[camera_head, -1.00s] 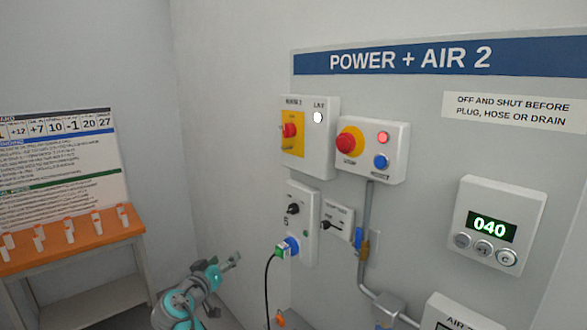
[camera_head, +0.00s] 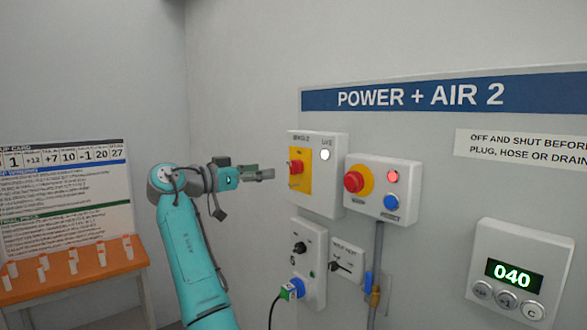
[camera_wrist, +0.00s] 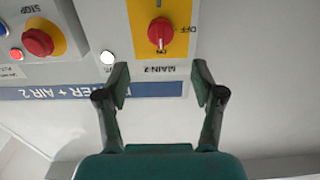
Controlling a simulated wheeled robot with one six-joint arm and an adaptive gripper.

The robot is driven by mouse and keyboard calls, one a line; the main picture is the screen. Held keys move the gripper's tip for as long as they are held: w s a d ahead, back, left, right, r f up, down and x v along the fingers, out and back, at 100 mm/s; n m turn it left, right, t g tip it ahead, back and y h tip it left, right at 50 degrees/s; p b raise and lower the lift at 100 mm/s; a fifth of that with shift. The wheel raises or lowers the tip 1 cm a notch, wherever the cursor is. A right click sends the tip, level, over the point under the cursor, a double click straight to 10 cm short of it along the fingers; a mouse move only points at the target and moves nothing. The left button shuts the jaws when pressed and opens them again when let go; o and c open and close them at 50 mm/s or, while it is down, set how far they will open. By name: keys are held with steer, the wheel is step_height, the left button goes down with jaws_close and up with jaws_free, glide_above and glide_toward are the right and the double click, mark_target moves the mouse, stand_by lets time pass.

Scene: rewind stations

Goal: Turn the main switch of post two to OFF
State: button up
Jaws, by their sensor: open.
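The main switch, a red knob on a yellow plate, is in the head view (camera_head: 296,168) on a white box (camera_head: 327,175) of the POWER + AIR 2 panel. In the wrist view, which is upside down, the red knob (camera_wrist: 161,34) shows close, marked ON below it and OFF to its right. Its grip looks upright in that picture, in line with ON. My gripper (camera_head: 271,174) is left of the switch at about its height. In the wrist view my gripper (camera_wrist: 160,78) has its fingers apart with nothing between them, clear of the knob.
A white lamp (camera_head: 325,155) is on the switch box. A red stop button (camera_head: 354,181) on yellow, with a blue button (camera_head: 390,202), sits to its right. A plug (camera_head: 292,290) and cable are below. An orange bench (camera_head: 75,275) stands at the left.

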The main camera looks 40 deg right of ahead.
mark_target(291, 167)
steer(key=d, duration=1)
steer(key=shift+w+d, duration=0.15)
steer(key=shift+w, duration=0.05)
steer(key=c, duration=1.1)
